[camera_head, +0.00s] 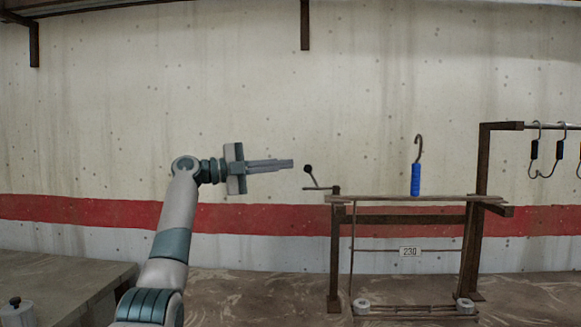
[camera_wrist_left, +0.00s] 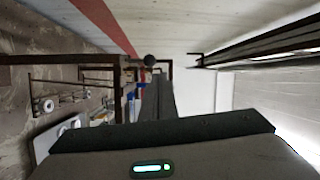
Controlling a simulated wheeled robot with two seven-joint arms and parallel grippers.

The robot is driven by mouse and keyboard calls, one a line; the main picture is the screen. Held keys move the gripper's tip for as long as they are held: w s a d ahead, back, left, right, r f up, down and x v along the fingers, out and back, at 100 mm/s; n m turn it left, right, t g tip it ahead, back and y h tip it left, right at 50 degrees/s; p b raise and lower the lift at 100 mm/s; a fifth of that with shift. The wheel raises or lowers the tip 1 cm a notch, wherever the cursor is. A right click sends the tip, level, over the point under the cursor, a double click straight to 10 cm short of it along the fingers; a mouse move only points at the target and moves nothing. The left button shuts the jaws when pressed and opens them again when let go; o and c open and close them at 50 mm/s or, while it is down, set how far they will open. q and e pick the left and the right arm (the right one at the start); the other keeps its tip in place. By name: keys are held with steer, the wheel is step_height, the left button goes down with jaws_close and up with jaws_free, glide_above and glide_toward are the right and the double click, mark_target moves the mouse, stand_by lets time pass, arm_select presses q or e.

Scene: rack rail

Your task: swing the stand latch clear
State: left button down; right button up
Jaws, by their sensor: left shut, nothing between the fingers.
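The stand latch (camera_head: 321,184) is a thin dark lever with a round black knob (camera_head: 308,169), at the left end of the stand's top bar. The knob also shows in the left wrist view (camera_wrist_left: 151,60), just beyond the fingertips. The brown stand (camera_head: 400,197) carries a blue-handled hook (camera_head: 415,178) upright on its top. My left gripper (camera_head: 292,164) is shut and empty, pointing right, with its tips a little left of the knob and a small gap visible between them in the head view. My right gripper is not in view.
A rail (camera_head: 507,126) at the right holds several hooks (camera_head: 534,150). A plate reading 230 (camera_head: 410,252) hangs within the stand frame. A grey table (camera_head: 60,280) stands at the lower left. The space above the stand's left end is clear.

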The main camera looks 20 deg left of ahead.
arm_select(q)
steer(key=a, duration=0.5)
steer(key=shift+s, duration=0.15)
stand_by(0.3)
steer(key=shift+r, duration=0.1)
